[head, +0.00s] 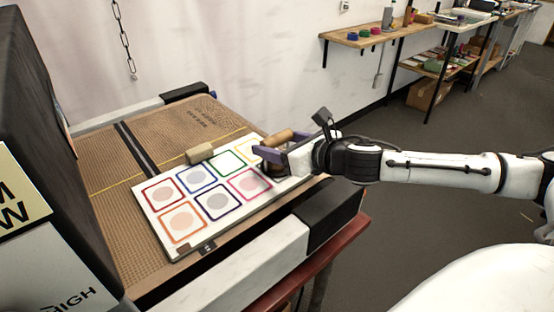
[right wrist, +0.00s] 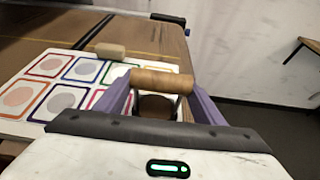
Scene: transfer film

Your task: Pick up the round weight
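My right gripper (head: 273,154) is over the right edge of a white sheet (head: 187,241) with colored square frames around round patches. In the right wrist view its two purple fingers (right wrist: 160,95) stand wide apart. A wooden cylinder (right wrist: 163,81) spans the space at the fingertips, and it also shows in the head view (head: 278,137). Below it, a dark brown round piece (right wrist: 155,107) shows between the fingers; it may be the round weight. I cannot tell whether the two are joined or whether the fingers touch them. My left gripper is not in view.
A beige block (head: 200,152) lies at the sheet's far edge. Brown mesh surface (head: 110,212) surrounds the sheet. A large dark box-like unit (head: 45,130) stands close at the left. Shelves (head: 385,36) with small items line the back wall. Open floor lies to the right.

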